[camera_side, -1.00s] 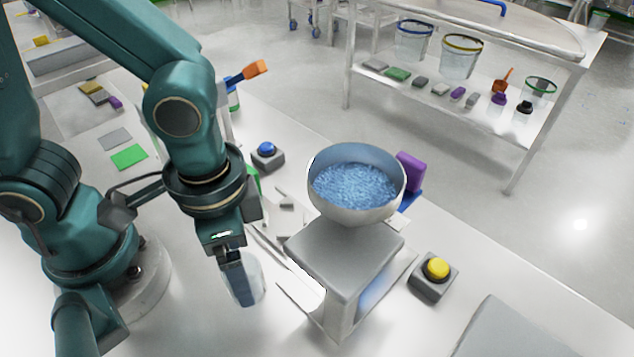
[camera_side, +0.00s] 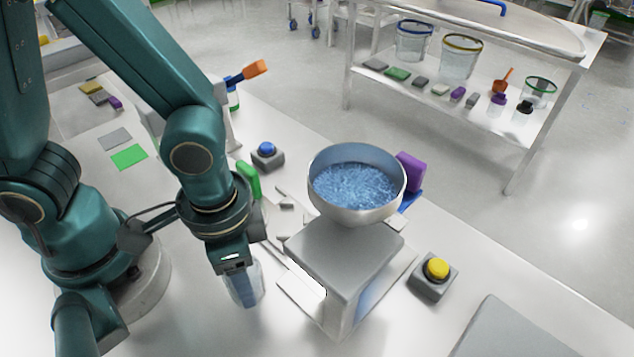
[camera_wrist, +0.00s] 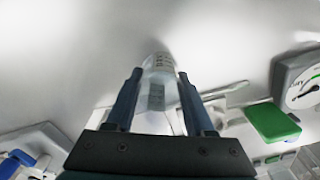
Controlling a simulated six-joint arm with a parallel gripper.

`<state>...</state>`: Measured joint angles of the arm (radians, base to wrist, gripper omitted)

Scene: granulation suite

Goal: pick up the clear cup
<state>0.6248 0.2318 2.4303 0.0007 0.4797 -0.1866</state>
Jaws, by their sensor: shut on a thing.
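The clear cup (camera_side: 256,280) is upright at the bench, just left of the grey stand. My gripper (camera_side: 242,292) points down over it, with its dark fingers at the cup. In the wrist view the cup (camera_wrist: 158,72) lies between the two blue-black fingers of my gripper (camera_wrist: 160,78), one on each side. The gripper is shut on the cup. The near part of the cup is hidden by the gripper body. I cannot tell whether its base is clear of the bench.
A bowl of blue granules (camera_side: 352,212) sits on the grey stand (camera_side: 335,258) close to the right. A yellow button (camera_side: 436,268), a blue button (camera_side: 266,150) and a green item (camera_side: 250,180) stand around. The bench in front of the cup is clear.

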